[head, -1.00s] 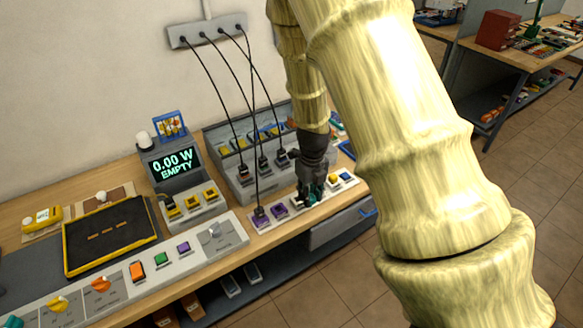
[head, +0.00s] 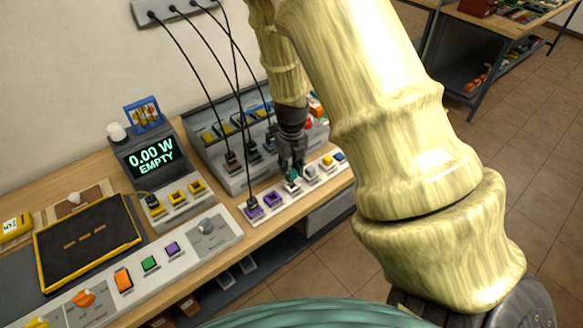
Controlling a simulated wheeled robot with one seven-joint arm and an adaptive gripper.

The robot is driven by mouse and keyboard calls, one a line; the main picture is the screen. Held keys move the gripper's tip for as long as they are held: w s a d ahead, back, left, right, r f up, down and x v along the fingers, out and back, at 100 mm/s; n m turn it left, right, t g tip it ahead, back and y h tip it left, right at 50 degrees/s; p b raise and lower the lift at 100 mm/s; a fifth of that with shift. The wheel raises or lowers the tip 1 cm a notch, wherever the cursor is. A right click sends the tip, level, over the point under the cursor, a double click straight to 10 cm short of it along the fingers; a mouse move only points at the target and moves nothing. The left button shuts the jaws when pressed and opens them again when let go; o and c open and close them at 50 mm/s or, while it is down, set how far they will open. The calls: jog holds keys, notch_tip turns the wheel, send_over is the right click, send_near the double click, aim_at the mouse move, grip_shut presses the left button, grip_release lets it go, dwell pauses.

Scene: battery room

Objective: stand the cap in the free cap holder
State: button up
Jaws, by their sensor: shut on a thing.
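My gripper (head: 292,176) points down over the front strip of the bench and is shut on a small cap (head: 292,186). The cap is mostly hidden by the fingers; only a pale and teal bit shows at the fingertips. I cannot tell whether it touches the strip. The strip carries a row of small holders. I cannot tell which holder is free.
Two purple sockets (head: 272,199) sit left of my gripper, the nearer one with a black plug and cable. Several cables hang from the wall strip (head: 175,10) to the sloped console behind. A display (head: 152,155) reads 0.00 W EMPTY. Open floor lies right of the bench.

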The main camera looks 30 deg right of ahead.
aim_at(292, 171)
jog(key=shift+f+b, duration=0.95)
jog(key=shift+f, duration=0.35)
jog(key=shift+p, duration=0.9)
dwell(0.3)
jog(key=shift+f, duration=0.55)
dwell(0.6)
jog(key=o, duration=0.5)
jog(key=shift+r, duration=0.15)
jog(key=shift+r+p, duration=4.85)
jog(key=shift+r, duration=0.5)
